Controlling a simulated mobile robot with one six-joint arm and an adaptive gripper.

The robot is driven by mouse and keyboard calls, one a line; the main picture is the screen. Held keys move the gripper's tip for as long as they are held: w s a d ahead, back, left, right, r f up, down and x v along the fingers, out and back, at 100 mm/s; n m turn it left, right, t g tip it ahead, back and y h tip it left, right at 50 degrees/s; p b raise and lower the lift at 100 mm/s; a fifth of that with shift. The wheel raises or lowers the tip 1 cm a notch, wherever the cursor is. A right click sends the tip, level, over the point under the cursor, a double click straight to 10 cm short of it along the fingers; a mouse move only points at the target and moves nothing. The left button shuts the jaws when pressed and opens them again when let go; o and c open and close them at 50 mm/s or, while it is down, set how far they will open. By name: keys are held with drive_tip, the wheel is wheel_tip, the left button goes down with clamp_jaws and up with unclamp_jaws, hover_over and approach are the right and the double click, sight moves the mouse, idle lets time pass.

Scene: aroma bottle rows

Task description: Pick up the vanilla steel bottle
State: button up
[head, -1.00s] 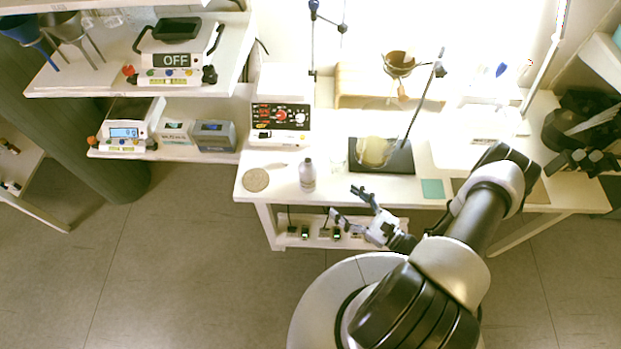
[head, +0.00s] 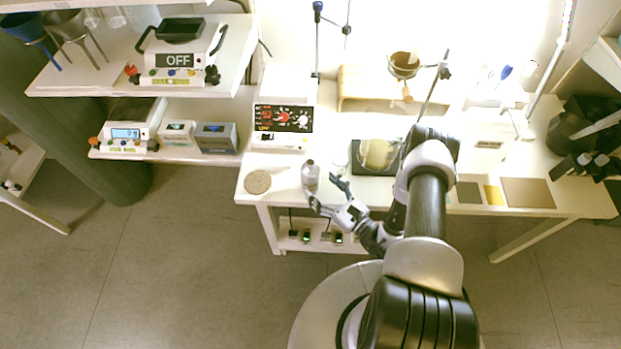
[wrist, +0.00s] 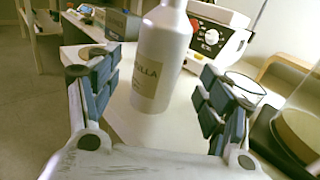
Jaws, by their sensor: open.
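The vanilla steel bottle (head: 310,176) stands upright near the front edge of the white table. In the wrist view the bottle (wrist: 161,60) is pale grey, with a beige label whose visible letters end in "LLA". Its top is cut off by the frame. My gripper (head: 326,193) is at the table's front edge, just right of and in front of the bottle. In the wrist view my gripper (wrist: 160,105) is open, with one blue-padded finger on each side of the view. The bottle stands between and beyond the fingers, and neither finger visibly touches it.
A round beige disc (head: 258,182) lies left of the bottle. A glass beaker (wrist: 244,88) and a dark plate (head: 364,190) with a glass vessel (head: 377,154) are to the right.

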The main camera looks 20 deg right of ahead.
sight(317, 184)
drive_tip(key=b+x, duration=0.1)
drive_tip(key=x, duration=0.4)
drive_tip(key=shift+w+a, duration=0.2)
drive_tip(key=shift+w, duration=0.1)
drive_tip(key=shift+c, duration=0.6)
drive_tip(key=c, duration=1.2)
drive_tip(key=shift+c, duration=0.3)
drive_tip(key=shift+r, duration=0.1)
